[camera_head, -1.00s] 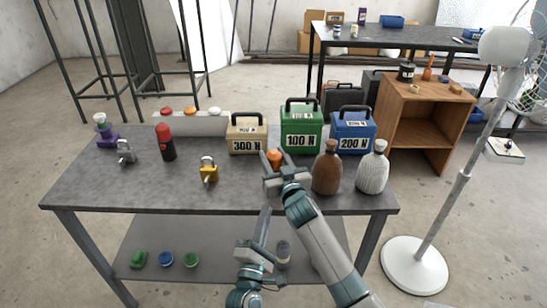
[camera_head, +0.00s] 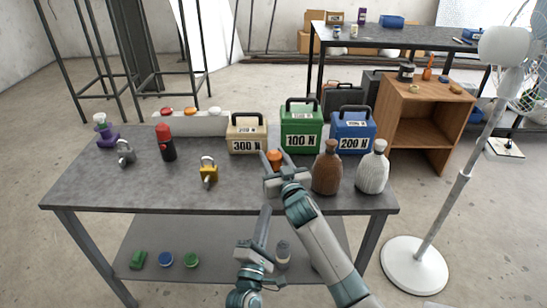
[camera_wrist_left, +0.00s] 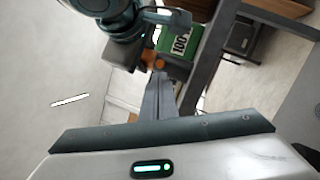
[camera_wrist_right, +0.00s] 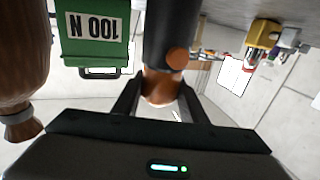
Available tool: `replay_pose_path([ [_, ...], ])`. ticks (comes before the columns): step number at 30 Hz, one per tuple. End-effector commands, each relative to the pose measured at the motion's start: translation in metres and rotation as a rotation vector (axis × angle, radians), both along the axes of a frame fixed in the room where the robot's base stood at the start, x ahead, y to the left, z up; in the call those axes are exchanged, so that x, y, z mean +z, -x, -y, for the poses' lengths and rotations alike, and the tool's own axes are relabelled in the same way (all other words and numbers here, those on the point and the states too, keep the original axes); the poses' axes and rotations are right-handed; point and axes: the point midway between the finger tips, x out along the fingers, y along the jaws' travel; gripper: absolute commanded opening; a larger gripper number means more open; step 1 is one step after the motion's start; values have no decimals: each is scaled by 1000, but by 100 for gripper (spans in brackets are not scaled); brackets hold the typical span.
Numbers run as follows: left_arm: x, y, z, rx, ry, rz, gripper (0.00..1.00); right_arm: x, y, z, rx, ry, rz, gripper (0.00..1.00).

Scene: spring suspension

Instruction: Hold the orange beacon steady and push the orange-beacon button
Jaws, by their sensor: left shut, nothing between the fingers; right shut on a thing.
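The orange beacon (camera_head: 275,156) stands near the front right of the grey table, mostly hidden by my right gripper (camera_head: 272,166) in the head view. In the right wrist view the gripper (camera_wrist_right: 160,98) is shut on its orange top (camera_wrist_right: 158,86), a finger on each side. Its dark body (camera_wrist_right: 170,30) carries a round orange button (camera_wrist_right: 177,58), clear of the fingers. My left gripper (camera_head: 264,222) is shut and empty, low in front of the table's front edge. In the left wrist view its fingers (camera_wrist_left: 160,90) point toward an orange spot that looks like the beacon (camera_wrist_left: 155,62).
A brown bottle (camera_head: 327,167) and a white bottle (camera_head: 373,167) stand right of the beacon. Weights of beige (camera_head: 246,134), green (camera_head: 301,128) and blue (camera_head: 353,132) stand behind. A yellow padlock (camera_head: 208,171) and a red-black beacon (camera_head: 166,143) are left. The table's front edge lies above my left gripper.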

Motion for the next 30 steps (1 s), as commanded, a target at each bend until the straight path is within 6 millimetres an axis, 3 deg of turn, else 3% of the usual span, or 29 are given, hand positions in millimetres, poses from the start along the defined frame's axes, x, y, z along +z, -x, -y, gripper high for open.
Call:
replay_pose_path([
  [8, 3, 0, 1, -2, -49, 20, 0, -1, 0, 0, 0, 1, -2, 12],
  [14, 13, 1, 5, -4, -245, 101, 0, -1, 0, 0, 0, 1, -2, 12],
  [30, 33, 13, 21, 70, -1268, 587, 0, -1, 0, 0, 0, 1, -2, 12],
])
